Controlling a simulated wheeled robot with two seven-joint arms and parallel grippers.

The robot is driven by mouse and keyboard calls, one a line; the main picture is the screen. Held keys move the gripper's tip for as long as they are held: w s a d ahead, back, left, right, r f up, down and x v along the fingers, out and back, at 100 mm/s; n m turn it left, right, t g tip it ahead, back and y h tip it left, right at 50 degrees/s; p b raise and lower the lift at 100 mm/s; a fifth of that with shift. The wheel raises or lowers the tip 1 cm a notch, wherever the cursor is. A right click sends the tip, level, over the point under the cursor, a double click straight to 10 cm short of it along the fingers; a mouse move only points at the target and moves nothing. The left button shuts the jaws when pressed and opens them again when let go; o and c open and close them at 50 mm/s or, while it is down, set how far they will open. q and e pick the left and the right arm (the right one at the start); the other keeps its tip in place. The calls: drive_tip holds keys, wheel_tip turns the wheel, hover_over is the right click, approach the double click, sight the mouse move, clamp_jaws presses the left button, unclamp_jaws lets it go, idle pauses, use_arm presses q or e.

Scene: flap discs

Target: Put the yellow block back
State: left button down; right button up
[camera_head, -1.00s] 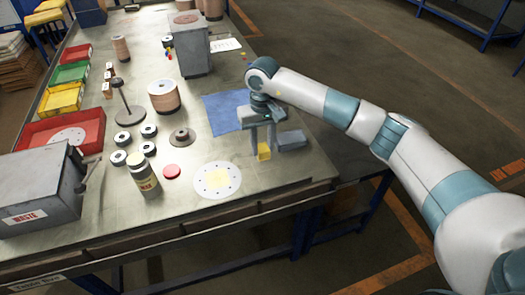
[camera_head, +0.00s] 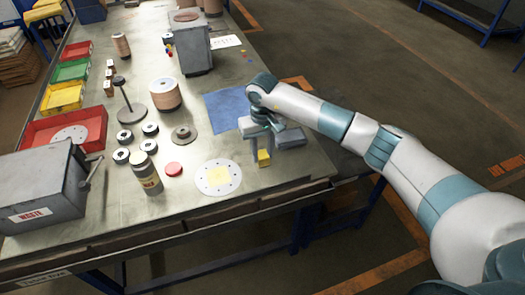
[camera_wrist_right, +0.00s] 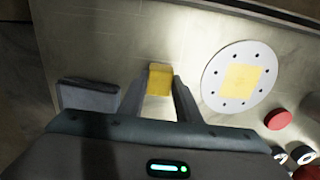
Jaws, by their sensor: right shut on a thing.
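The yellow block (camera_head: 263,158) is between the fingers of my right gripper (camera_head: 258,147), which is shut on it near the table's front right. In the right wrist view the yellow block (camera_wrist_right: 159,80) shows between the two finger ends of the right gripper (camera_wrist_right: 158,92). A white round plate (camera_head: 218,178) with a yellow square (camera_head: 219,175) and a ring of small holes lies left of the gripper; it also shows in the right wrist view (camera_wrist_right: 213,82). I cannot tell whether the block touches the table. My left gripper is out of view.
A grey block (camera_head: 291,139) lies just right of the gripper. A blue mat (camera_head: 222,109) lies behind it. A waste box (camera_head: 38,187) is at the far left.

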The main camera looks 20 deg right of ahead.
drive_tip(key=shift+f, duration=0.15)
drive_tip(key=o, duration=1.2)
drive_tip(key=shift+c, duration=0.2)
